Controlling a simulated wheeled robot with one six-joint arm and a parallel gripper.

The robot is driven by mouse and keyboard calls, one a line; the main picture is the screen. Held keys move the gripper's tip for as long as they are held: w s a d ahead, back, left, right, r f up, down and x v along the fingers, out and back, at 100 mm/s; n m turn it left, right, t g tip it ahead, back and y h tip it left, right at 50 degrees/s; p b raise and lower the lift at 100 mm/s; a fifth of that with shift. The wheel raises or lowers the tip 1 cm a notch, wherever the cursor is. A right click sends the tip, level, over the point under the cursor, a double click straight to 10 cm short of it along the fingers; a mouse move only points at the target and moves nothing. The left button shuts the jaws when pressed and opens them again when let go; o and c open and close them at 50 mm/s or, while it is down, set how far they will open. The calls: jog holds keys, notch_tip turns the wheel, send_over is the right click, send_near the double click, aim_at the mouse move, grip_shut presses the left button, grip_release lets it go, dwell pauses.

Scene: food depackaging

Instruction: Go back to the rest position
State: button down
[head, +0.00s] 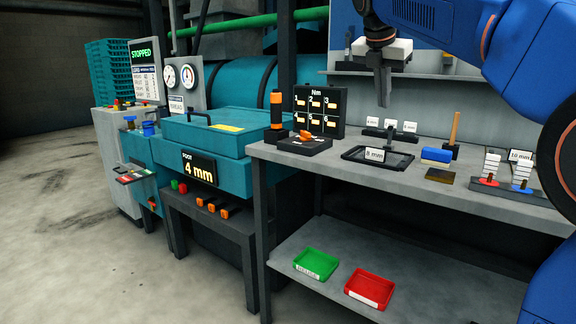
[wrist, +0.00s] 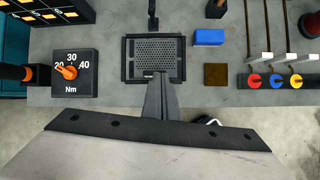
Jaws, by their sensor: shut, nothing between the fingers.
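My gripper (head: 383,88) is at the upper right of the head view, above the workbench, pointing down. Its fingers are together and hold nothing. In the wrist view the closed fingers (wrist: 160,78) show over the near edge of a black tray (wrist: 131,72) with a perforated plate. In the head view this black tray (head: 350,155), with an 8 mm label, lies on the bench below my gripper, well apart from it. My blue arm comes in from the right.
The bench (head: 290,160) also carries a torque dial box (head: 305,143), a blue block (head: 436,155), a brown plate (head: 440,175) and colour-knobbed stacks. Green (head: 316,263) and red (head: 369,288) trays lie on the lower shelf. A teal machine (head: 205,140) stands left. Open floor (head: 60,220) lies further left.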

jog(key=s+d+f+m+y, duration=0.1)
jog(key=s+d+f+m, duration=0.1)
jog(key=s+f+m, duration=1.1)
jog(key=s+d+f+m+y, duration=0.2)
jog(key=s+f+m, duration=1.2)
jog(key=s+f, duration=1)
notch_tip(320, 180, down, 2)
jog(key=shift+d+f, duration=0.1)
jog(key=shift+d, duration=0.05)
